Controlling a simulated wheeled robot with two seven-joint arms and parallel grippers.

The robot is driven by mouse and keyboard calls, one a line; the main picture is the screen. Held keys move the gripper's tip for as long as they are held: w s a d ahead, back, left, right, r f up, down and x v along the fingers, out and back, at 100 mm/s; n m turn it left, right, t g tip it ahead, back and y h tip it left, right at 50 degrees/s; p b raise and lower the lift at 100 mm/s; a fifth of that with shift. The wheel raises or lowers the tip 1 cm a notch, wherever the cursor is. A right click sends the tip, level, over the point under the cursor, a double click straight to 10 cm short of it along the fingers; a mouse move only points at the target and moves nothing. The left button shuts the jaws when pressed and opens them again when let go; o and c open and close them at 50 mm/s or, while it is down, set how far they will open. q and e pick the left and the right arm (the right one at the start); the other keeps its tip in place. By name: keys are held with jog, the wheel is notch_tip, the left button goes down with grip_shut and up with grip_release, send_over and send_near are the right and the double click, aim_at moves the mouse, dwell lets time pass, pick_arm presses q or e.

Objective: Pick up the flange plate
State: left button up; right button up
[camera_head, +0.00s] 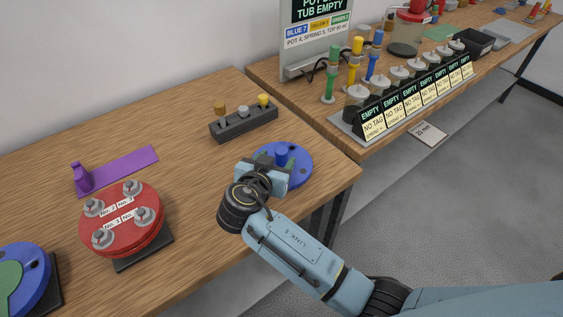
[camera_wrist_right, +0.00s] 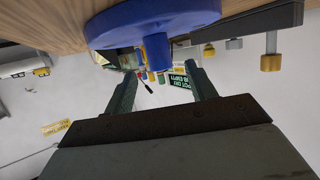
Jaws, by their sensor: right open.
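The flange plate appears to be the round blue disc (camera_head: 302,166) with an upright blue knob (camera_head: 281,154). It lies near the table's right front corner. My right gripper (camera_head: 273,165) is at the near left of the knob, over the disc, and hides part of it. In the right wrist view the picture is upside down: the blue disc (camera_wrist_right: 150,18) fills the top and its knob (camera_wrist_right: 157,52) shows between the two open fingers (camera_wrist_right: 162,75). I cannot tell whether the fingers touch the knob. My left gripper is out of view.
A red flange (camera_head: 125,222) with several bolts stands at the left, with a purple piece (camera_head: 120,170) behind it. A dark block with knobs (camera_head: 244,123) is behind the disc. Another blue disc (camera_head: 38,275) is at the far left. A row of jars (camera_head: 410,85) stands on the back bench.

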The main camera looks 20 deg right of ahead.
aim_at(280, 151)
jog(key=x, duration=0.3)
jog(key=shift+w+d, duration=0.15)
jog(key=shift+w, duration=0.05)
grip_shut()
jog(key=shift+f, duration=0.1)
dwell(1.1)
jog(key=shift+w+r, duration=0.1)
jog(key=shift+r, duration=0.2)
